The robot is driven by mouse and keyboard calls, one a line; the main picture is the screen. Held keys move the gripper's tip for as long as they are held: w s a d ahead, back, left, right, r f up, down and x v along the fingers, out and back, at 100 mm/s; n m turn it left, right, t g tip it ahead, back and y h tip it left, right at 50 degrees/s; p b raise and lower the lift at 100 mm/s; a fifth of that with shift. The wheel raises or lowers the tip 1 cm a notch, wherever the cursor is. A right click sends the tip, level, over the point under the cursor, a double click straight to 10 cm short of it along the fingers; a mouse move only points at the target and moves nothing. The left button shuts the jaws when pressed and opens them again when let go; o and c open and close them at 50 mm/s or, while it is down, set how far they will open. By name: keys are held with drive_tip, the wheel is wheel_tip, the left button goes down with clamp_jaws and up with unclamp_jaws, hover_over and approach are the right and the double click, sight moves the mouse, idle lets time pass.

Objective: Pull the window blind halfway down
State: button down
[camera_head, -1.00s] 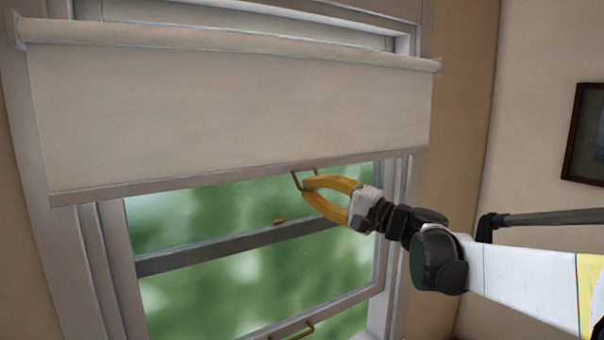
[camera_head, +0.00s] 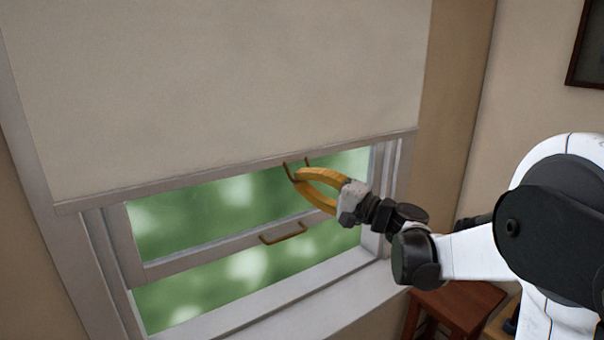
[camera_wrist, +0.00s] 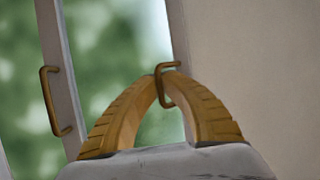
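The cream window blind (camera_head: 230,80) covers the upper and middle part of the window in the head view. A small brass pull handle (camera_head: 291,172) hangs from its bottom bar (camera_head: 180,180). My gripper (camera_head: 298,176) has yellow fingers that meet at the handle, below the bar. In the wrist view, the fingertips (camera_wrist: 163,78) come together on the brass handle (camera_wrist: 168,90), with the blind (camera_wrist: 260,70) to the right. The gripper looks shut on the handle.
A brass sash handle (camera_head: 283,233) is on the lower window frame, below the gripper. The window sill (camera_head: 270,305) runs below the glass. A wooden table (camera_head: 455,305) stands at the lower right. A picture frame (camera_head: 585,50) hangs on the right wall.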

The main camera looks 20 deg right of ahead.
drive_tip(key=shift+f, duration=0.4)
drive_tip(key=c, duration=1.6)
unclamp_jaws()
drive_tip(key=shift+o, duration=0.2)
drive_tip(key=shift+d, duration=0.1)
drive_tip(key=v, duration=1.1)
drive_tip(key=shift+s+d, duration=0.25)
drive_tip(key=shift+s, duration=0.1)
